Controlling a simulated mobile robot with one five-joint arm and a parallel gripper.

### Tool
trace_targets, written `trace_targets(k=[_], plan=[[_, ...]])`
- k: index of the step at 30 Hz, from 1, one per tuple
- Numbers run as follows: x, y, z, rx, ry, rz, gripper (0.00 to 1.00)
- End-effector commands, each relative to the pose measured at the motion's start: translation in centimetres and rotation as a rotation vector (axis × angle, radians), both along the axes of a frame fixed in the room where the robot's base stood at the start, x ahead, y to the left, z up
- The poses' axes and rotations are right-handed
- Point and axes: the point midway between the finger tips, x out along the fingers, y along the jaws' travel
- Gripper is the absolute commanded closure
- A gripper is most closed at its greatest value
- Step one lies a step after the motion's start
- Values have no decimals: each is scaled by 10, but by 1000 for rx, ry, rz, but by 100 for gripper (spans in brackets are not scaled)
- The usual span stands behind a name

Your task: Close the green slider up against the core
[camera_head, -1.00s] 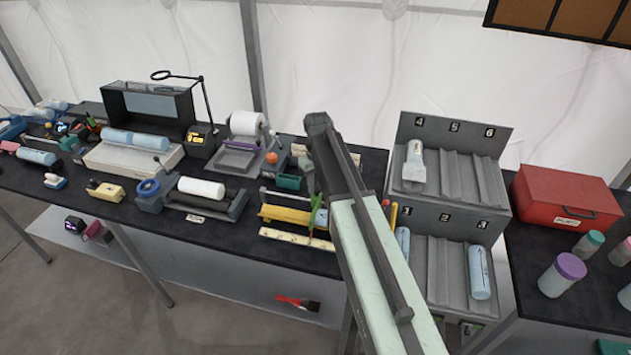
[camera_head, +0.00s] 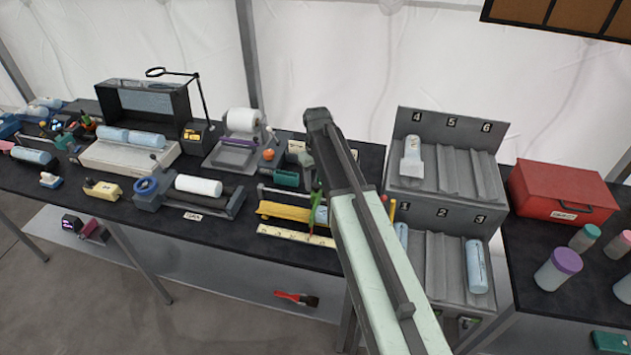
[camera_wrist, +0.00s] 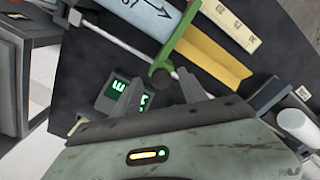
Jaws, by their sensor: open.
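The green slider (camera_wrist: 178,45) is an upright green bar across a pale rail in the wrist view, with a dark round knob (camera_wrist: 160,78) at its near end. The core (camera_wrist: 140,14), a light blue cylinder with an arrow, lies just left of the slider. Their edges look close; I cannot tell whether they touch. The yellow trough (camera_wrist: 215,58) shows bare on the slider's right. My gripper (camera_wrist: 155,92) is open, just below the knob, with no visible hold on it.
A cream ruler strip (camera_wrist: 232,24) lies beyond the trough. A numbered grey rack (camera_head: 452,150) stands close right of my arm. A roller device with a white cylinder (camera_head: 198,186) is left of the trough. A red case (camera_head: 562,190) is far right.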

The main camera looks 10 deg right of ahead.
Motion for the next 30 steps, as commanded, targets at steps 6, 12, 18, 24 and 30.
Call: trace_targets(k=[6,12,18,24,30], plan=[[0,1,41,0,0,1,50],[0,1,73,-1,1,0,50],[0,1,73,-1,1,0,50],[-6,-1,68,-1,1,-7,50],[-92,-20,11,0,1,-153,50]])
